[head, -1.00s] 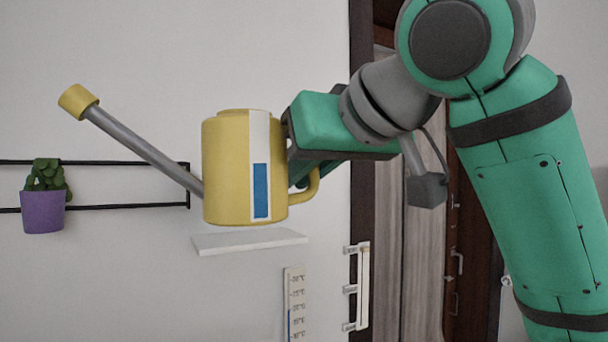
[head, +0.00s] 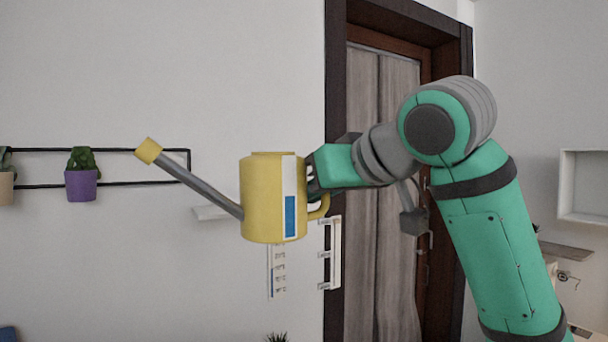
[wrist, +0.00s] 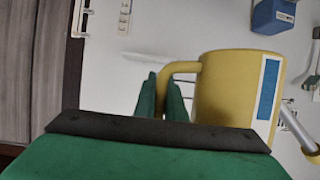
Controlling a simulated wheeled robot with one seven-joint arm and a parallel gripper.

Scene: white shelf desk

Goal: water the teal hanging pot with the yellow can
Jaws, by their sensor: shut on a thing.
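The yellow can (head: 262,200) is held up in front of the wall, roughly upright, with its long grey spout pointing up and left to a yellow tip. A white strip with a blue band runs down its side. My gripper (head: 316,182) is shut on the can's handle at its right side. In the wrist view, the fingers (wrist: 164,98) sit on both sides of the handle, and the can (wrist: 228,88) fills the middle right. I see no teal hanging pot in either view.
A purple pot (head: 81,185) with a plant hangs on a black wall rail (head: 130,186), left of the spout tip. A beige pot (head: 6,188) is cut by the left edge. A small white shelf (head: 211,213) is behind the spout. A curtained door (head: 380,260) stands right.

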